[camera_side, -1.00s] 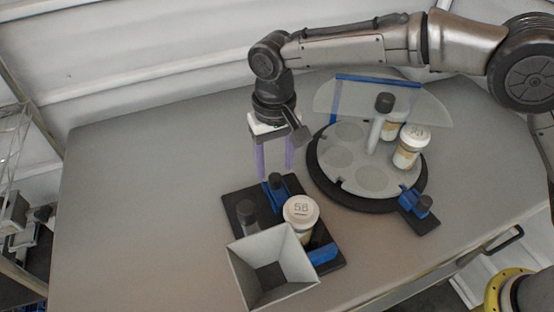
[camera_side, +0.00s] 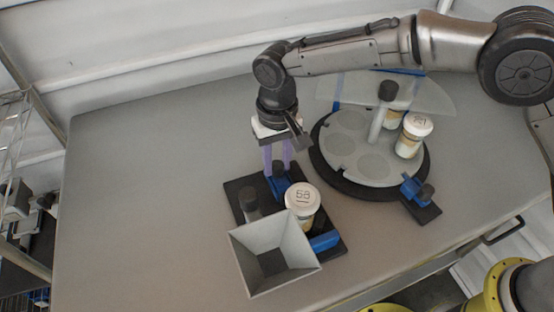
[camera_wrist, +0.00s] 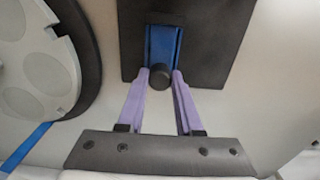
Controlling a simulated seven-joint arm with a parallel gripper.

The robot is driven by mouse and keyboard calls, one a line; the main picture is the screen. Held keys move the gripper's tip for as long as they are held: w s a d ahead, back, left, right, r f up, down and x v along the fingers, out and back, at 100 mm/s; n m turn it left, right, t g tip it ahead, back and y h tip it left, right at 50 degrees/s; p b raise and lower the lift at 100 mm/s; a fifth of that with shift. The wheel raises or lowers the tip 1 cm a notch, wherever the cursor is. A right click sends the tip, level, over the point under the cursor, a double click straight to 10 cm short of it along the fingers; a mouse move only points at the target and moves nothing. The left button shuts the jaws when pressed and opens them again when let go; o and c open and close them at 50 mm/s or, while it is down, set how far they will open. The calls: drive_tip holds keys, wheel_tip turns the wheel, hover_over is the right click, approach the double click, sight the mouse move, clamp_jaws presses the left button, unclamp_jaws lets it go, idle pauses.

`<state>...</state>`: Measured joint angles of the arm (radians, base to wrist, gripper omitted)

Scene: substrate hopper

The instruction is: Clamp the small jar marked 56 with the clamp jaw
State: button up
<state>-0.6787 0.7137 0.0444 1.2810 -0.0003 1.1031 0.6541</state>
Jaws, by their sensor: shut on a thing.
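The small white-lidded jar (camera_side: 302,200), whose lid number looks like 56, stands upright on a black base plate (camera_side: 238,186). The blue clamp jaw (camera_side: 277,186) with its black knob lies behind the jar, and a fixed blue block (camera_side: 323,241) lies on its front side. I cannot tell whether the jaw touches the jar. My gripper (camera_side: 280,173) points down with its purple fingers around the knob. In the wrist view, the fingertips (camera_wrist: 160,75) are shut on the black knob (camera_wrist: 160,79) at the end of the blue jaw (camera_wrist: 162,44). The jar is out of that view.
A grey open hopper (camera_side: 273,262) stands in front of the jar and hides its lower part. A dark post (camera_side: 249,200) stands left of it. A round turntable (camera_side: 345,170) with two more jars and a clear shield is to the right. The table's left side is clear.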

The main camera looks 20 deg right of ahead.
drive_tip(key=shift+s, duration=1.2)
drive_tip(key=o, duration=0.9)
drive_tip(key=shift+r, duration=3.5)
drive_tip(key=shift+w, duration=0.1)
